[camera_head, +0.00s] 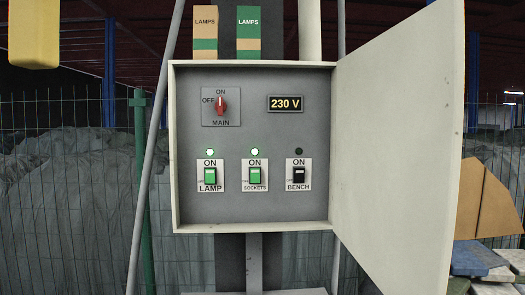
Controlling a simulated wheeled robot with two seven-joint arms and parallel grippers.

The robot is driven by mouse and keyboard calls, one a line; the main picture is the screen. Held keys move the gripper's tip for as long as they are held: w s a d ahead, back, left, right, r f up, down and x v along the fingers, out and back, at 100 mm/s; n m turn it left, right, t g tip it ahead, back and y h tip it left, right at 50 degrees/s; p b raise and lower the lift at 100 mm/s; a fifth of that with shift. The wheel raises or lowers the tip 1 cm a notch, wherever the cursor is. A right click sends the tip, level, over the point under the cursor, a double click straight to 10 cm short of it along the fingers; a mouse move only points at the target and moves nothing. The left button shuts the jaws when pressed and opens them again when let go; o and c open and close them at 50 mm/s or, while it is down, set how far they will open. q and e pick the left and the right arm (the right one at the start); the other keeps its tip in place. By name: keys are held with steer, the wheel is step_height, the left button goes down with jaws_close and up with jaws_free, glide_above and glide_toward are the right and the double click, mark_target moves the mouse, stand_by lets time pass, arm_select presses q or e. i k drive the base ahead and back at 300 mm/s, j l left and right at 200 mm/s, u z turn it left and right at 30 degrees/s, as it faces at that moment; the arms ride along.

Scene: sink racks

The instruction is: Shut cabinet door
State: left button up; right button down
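The grey electrical cabinet (258,136) stands in the middle of the head view with its inside exposed. Its pale door (400,140) is hinged on the right side and stands wide open, swung out toward me. Inside, the red main knob (221,104) points up toward ON and a display (286,103) reads 230 V. The lamp switch (210,174) and sockets switch (255,174) are green under lit indicators. The bench switch (299,174) is black under a dark indicator. Neither of my grippers is in view.
A yellow block-like thing (34,32) hangs at the upper left. A green wire fence (80,180) runs behind the cabinet, with grey sheeting behind it. Orange-brown boards (485,205) and a blue slab (475,258) lie at the right, beyond the door.

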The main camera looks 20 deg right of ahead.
mark_target(400, 94)
steer(key=k+l+z, duration=0.1)
steer(key=l+z, duration=0.65)
steer(key=l, duration=0.15)
steer(key=k, duration=0.05)
